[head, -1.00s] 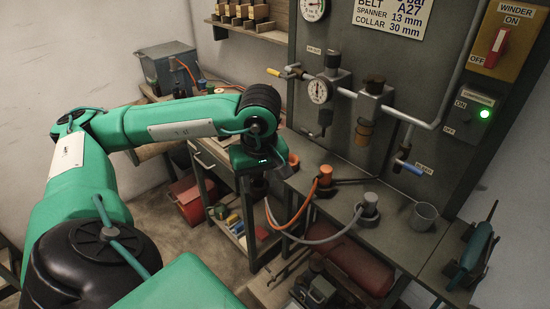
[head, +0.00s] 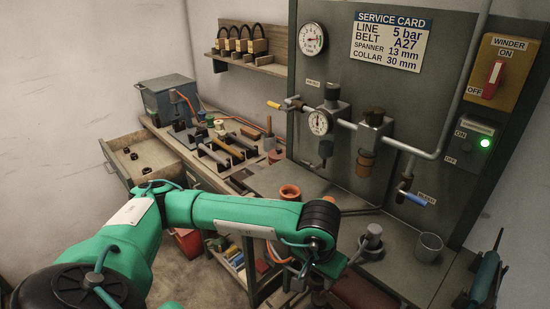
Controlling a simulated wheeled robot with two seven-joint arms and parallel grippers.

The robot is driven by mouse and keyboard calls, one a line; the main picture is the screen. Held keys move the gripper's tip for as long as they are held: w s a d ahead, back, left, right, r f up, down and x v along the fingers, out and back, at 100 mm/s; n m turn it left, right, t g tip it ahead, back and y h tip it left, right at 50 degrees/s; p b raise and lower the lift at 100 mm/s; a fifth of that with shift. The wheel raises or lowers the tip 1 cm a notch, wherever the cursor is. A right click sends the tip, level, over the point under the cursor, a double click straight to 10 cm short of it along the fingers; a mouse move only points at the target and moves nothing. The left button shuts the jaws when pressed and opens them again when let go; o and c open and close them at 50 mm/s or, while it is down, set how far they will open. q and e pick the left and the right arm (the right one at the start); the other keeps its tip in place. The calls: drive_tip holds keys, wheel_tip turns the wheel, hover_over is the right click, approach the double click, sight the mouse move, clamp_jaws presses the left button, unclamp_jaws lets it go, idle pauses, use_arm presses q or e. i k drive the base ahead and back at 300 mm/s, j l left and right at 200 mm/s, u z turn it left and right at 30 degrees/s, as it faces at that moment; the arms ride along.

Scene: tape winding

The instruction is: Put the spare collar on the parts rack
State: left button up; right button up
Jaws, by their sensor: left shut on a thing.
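My left gripper (head: 304,277) is at the lower middle of the head view, below the black wrist joint, over the gap in front of the bench. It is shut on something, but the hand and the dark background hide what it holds. Several small dark ring-like pieces (head: 134,156) lie in the open drawer (head: 163,169) at the left; I cannot tell which piece is the spare collar. A wooden wall shelf (head: 268,67) at the upper left holds several padlock-like pieces; I cannot tell whether it is the parts rack. My right gripper is not in view.
A workbench (head: 222,185) at the back left carries hammer-like tools and a grey box (head: 166,98). An orange cup-like piece (head: 290,192), a grey fitting (head: 372,238) and a grey cup (head: 429,246) stand on the bench at the right. Gauges, valves and pipes stick out from the panel.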

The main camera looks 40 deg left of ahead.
sight(286, 70)
drive_tip(key=j+u, duration=0.3)
drive_tip(key=u, duration=0.15)
drive_tip(key=k+j+u, duration=0.1)
drive_tip(key=j+u, duration=0.55)
drive_tip(key=u, duration=0.25)
drive_tip(key=i+j+u, duration=0.15)
drive_tip(key=j+u, duration=0.2)
drive_tip(key=i+j+u, duration=0.15)
drive_tip(key=u, duration=0.15)
drive_tip(key=i+j+z, duration=0.15)
drive_tip(key=z, duration=0.25)
drive_tip(key=i+j+z, duration=0.2)
drive_tip(key=z, duration=0.2)
drive_tip(key=i+z, duration=0.15)
drive_tip(key=z, duration=0.25)
drive_tip(key=i+j+z, duration=0.1)
drive_tip(key=z, duration=0.3)
drive_tip(key=i+j+z, duration=0.15)
drive_tip(key=z, duration=0.25)
drive_tip(key=j+z, duration=0.2)
drive_tip(key=z, duration=0.15)
drive_tip(key=i+j, duration=0.05)
